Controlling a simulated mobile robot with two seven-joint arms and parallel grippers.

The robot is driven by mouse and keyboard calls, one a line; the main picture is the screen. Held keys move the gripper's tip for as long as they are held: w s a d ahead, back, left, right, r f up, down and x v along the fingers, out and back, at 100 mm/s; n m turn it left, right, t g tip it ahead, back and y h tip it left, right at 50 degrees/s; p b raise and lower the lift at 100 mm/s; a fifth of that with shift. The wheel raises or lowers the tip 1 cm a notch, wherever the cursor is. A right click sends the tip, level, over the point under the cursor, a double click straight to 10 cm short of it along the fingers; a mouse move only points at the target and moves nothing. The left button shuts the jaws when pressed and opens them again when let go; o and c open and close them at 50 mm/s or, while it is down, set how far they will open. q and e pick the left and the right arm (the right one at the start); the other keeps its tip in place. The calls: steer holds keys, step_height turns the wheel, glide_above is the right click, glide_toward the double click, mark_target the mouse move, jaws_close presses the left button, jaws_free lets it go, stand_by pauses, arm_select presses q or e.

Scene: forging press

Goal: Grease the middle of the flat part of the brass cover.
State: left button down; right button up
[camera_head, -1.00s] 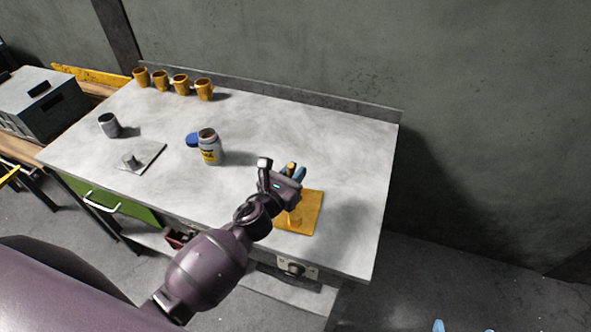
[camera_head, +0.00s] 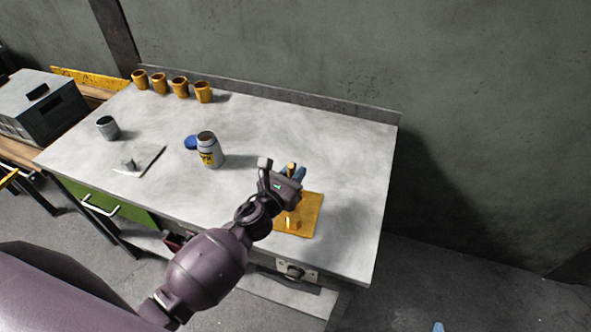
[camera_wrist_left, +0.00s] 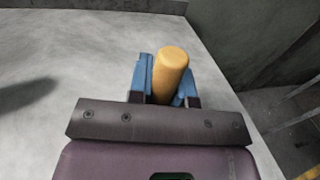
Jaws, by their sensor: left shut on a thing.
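The brass cover (camera_head: 312,212) is a flat orange-yellow plate with a small raised boss (camera_head: 291,222), lying near the front right of the bench. My left gripper (camera_head: 295,179) is above the back left part of the cover, its blue fingers shut on a tan cylindrical handle (camera_wrist_left: 171,73). The top of the handle also shows in the head view (camera_head: 291,167). Its lower end is hidden, so I cannot tell what it touches. An open grey tin (camera_head: 208,157) with a yellow label stands mid-bench. Only a blue fingertip of my right gripper (camera_head: 438,327) shows at the bottom edge.
A blue lid (camera_head: 192,142) lies beside the tin. A grey plate with a boss (camera_head: 143,163) and a grey cup (camera_head: 107,127) stand at the left. Several orange cups (camera_head: 180,86) line the back. The bench top (camera_head: 300,125) is clear behind my gripper.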

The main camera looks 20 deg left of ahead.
arm_select(q)
steer(key=shift+s, duration=0.4)
steer(key=shift+w, duration=0.15)
steer(key=shift+w, duration=0.75)
steer(key=shift+s, duration=0.2)
steer(key=shift+s, duration=0.7)
steer(key=shift+w, duration=0.15)
